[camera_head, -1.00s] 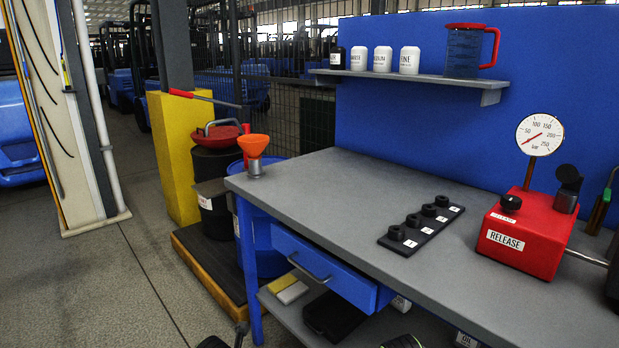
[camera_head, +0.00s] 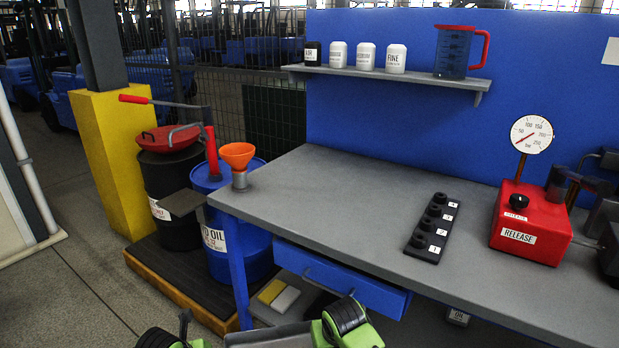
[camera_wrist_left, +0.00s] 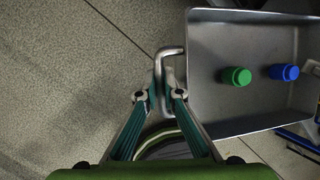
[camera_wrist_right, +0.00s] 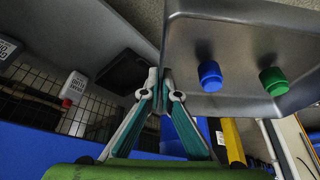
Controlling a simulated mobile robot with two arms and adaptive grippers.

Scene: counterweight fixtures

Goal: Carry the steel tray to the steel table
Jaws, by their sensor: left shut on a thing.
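The steel tray shows its near edge at the bottom of the head view (camera_head: 268,339). Its inside shows in the left wrist view (camera_wrist_left: 225,108) and the right wrist view (camera_wrist_right: 228,45). A green cap-like piece (camera_wrist_left: 236,76) and a blue one (camera_wrist_left: 284,72) are in it. My left gripper (camera_wrist_left: 165,92) is shut on the tray's bent bar handle (camera_wrist_left: 169,52). My right gripper (camera_wrist_right: 160,80) has its fingertips together beside the tray's edge; whether a handle is between them is hidden. A workbench with a grey top (camera_head: 340,205) stands ahead; I cannot tell if it is the steel table.
The bench holds a red gauge box (camera_head: 525,205), a black block with several knobs (camera_head: 433,228) and an orange funnel (camera_head: 237,155). A drawer (camera_head: 345,280) is below. Drums (camera_head: 215,235) stand on a low platform at left, near a yellow pillar base (camera_head: 115,160). Floor at left is clear.

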